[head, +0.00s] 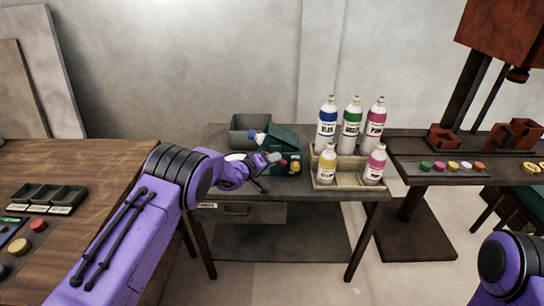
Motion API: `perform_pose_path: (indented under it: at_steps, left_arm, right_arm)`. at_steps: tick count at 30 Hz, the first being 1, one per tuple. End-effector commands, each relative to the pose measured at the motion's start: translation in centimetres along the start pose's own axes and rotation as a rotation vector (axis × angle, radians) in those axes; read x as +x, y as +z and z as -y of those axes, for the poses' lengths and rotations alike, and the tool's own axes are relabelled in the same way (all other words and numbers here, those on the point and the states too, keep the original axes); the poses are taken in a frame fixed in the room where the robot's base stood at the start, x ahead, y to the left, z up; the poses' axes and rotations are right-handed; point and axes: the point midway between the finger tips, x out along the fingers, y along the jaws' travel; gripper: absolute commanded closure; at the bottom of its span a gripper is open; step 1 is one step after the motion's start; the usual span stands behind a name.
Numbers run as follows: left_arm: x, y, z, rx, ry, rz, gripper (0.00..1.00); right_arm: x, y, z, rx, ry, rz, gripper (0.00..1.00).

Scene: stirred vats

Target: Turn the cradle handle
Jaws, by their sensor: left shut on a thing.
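The dark green cradle (284,135) stands on the middle table. A pale bottle with a blue cap (254,136) lies at the cradle's left side, tilted. My left gripper (267,168) is at the cradle's front left, shut on what seems to be the cradle handle, which the fingers mostly hide. Small red and yellow parts (294,166) show at the cradle's front, beside the fingers. At the right edge only a purple piece of my right arm shows; its gripper is out of view.
A beige tray (348,165) to the right holds several labelled bottles. A right-hand bench (400,146) carries coloured discs and rust-brown blocks. A wooden table (110,160) at left holds a black tray (48,196) and buttons.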

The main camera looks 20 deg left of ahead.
Motion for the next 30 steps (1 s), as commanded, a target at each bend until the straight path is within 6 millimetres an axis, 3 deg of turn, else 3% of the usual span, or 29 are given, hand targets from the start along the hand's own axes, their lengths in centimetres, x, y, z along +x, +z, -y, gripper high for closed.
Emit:
perform_pose_path:
  at_steps: [1,18,30]
  left_arm:
    - [-0.2,-0.2,-0.5,0.034,-0.032,0.011,1.0]
    - [0.0,-0.3,-1.0,0.421,-0.391,0.115,1.0]
    - [0.2,0.0,-0.9,0.642,-0.597,0.175,1.0]
  right_arm:
    - [-1.0,-0.4,-0.1,0.0,0.0,0.0,0.57]
    - [-6.1,-2.5,-0.6,0.0,0.0,0.0,0.57]
    - [-6.6,-2.7,-0.6,0.0,0.0,0.0,0.57]
